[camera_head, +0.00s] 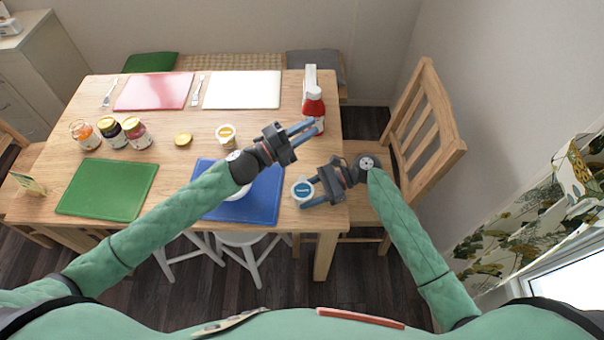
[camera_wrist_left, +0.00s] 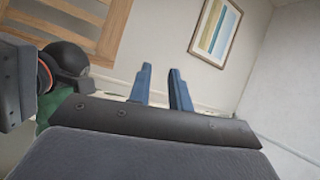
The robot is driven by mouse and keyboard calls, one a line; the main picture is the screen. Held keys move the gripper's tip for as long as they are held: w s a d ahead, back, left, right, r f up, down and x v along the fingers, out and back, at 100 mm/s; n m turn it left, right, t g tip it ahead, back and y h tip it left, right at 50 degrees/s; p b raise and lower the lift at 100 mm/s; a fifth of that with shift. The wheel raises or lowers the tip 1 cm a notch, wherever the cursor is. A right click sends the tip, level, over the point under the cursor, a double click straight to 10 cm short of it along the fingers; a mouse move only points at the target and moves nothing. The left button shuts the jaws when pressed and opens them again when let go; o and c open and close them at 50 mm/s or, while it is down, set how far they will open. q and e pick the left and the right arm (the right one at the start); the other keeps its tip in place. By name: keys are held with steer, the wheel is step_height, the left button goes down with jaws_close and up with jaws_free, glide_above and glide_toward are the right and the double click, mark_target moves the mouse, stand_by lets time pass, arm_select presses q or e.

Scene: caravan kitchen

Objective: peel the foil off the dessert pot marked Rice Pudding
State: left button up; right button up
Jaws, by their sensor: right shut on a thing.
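A small white pot with a blue top (camera_head: 302,188) is at the table's front right corner, between the fingers of my right gripper (camera_head: 306,193), which is shut on it. The print on its top is too small to read. My left gripper (camera_head: 313,128) is above and behind this pot, near the red bottle, with its two fingers apart and nothing between them. The left wrist view also shows these open fingers (camera_wrist_left: 162,88). Another white pot, with a yellow top (camera_head: 226,134), stands mid-table, left of my left gripper. I cannot tell which pot is marked Rice Pudding.
A red bottle (camera_head: 314,108) stands close beyond my left fingers. A blue mat (camera_head: 262,205) carries a white dish partly hidden by my left arm. Several jars (camera_head: 111,130) and a gold lid (camera_head: 183,139) are at left. A green mat (camera_head: 107,189) is clear. A chair (camera_head: 425,125) stands at right.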

arm_select(q)
steer(key=a+f+m+g+y, duration=0.1)
steer(key=a+f+m+g, duration=0.2)
steer(key=f+m+g, duration=0.1)
steer(key=w+a+f+m+g+y, duration=0.1)
steer(key=a+f+m+g, duration=0.2)
steer(key=m+g, duration=0.4)
steer(key=w+a+f+m+g+y, duration=0.1)
steer(key=a+f+m+g+y, duration=0.1)
steer(key=a+f+m+g, duration=0.2)
steer(key=shift+w+f+m+g, duration=0.1)
steer(key=shift+f+m+g, duration=0.2)
steer(key=shift+g, duration=0.3)
steer(key=shift+f+m+g, duration=0.2)
steer(key=shift+m+g, duration=0.2)
steer(key=shift+g, duration=0.2)
steer(key=shift+a+f+y, duration=0.15)
steer(key=shift+a+y, duration=0.25)
steer(key=shift+a, duration=0.15)
steer(key=shift+d, duration=0.1)
steer(key=shift+x, duration=4.9)
steer(key=shift+c, duration=0.2)
